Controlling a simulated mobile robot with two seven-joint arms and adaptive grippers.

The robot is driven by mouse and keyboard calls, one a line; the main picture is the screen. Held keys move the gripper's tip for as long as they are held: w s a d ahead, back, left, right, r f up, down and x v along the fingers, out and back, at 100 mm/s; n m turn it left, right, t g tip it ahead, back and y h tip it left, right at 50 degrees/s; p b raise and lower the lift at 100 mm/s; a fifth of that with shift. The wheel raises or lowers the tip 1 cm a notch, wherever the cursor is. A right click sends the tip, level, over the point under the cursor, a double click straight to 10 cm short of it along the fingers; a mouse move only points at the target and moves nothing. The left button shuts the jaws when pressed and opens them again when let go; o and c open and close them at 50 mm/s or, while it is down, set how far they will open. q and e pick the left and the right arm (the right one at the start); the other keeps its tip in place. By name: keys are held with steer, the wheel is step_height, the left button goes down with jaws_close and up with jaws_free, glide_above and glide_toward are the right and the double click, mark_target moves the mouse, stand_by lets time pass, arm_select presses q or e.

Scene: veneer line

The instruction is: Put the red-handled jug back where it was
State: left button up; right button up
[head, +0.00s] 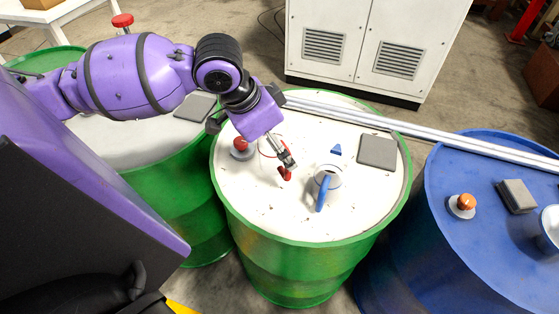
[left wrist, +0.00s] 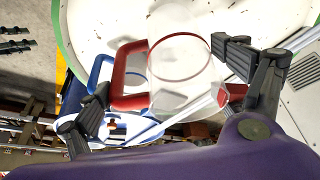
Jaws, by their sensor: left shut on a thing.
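The red-handled jug is clear, with a thin red rim, and shows best in the left wrist view (left wrist: 129,75). In the head view its red handle (head: 285,174) shows at my left gripper (head: 286,162), over the white top of the middle green drum (head: 290,228). My left gripper is shut on this jug, with fingers on either side of it. I cannot tell whether its base touches the drum top. My right gripper is not in view.
Close right of the held jug stands a blue-handled jug (head: 325,185). The drum top also bears a red button (head: 240,147), a grey pad (head: 378,151) and a blue triangle (head: 336,150). Metal rails (head: 420,131) run along the back. A blue drum (head: 430,222) stands right.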

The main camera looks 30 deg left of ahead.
mark_target(278, 161)
arm_select(q)
steer(key=shift+s+f, duration=0.1)
steer(key=shift+f, duration=0.35)
step_height(278, 161, down, 5)
steer(key=shift+r, duration=0.15)
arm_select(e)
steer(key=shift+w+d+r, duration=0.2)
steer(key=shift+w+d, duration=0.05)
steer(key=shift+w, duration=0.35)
arm_select(q)
steer(key=shift+f, duration=0.25)
steer(key=o, duration=1.3)
steer(key=shift+o, duration=0.5)
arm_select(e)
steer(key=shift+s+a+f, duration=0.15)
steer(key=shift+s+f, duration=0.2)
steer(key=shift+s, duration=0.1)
